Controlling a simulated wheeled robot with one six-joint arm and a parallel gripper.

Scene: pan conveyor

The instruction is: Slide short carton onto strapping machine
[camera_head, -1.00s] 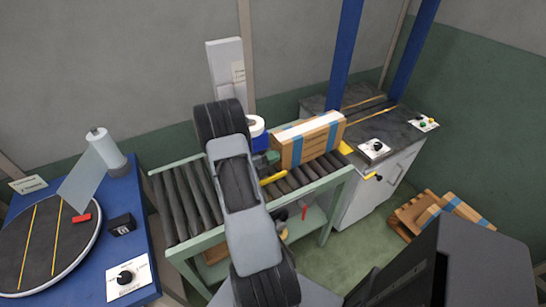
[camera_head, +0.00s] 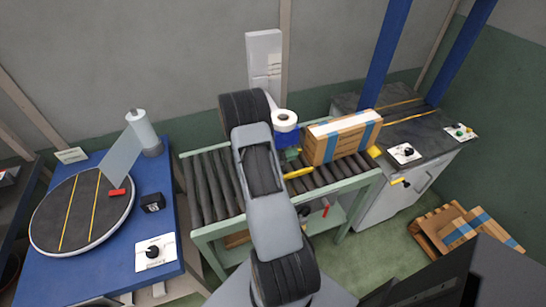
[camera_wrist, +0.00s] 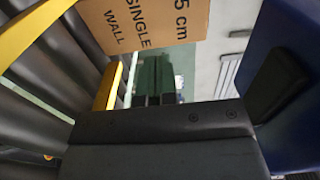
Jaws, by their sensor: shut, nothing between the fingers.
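The carton (camera_head: 342,138) is a brown box with blue straps and a white strip along its top. It stands on the right end of the roller conveyor (camera_head: 212,190), beside the strapping machine (camera_head: 412,122) with its dark top. In the wrist view the carton (camera_wrist: 150,22) shows printed lettering close ahead at the top. My gripper (camera_wrist: 154,99) is shut and empty, near the carton's printed face; I cannot tell whether it touches.
A blue table with a round turntable (camera_head: 82,212) is at left.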

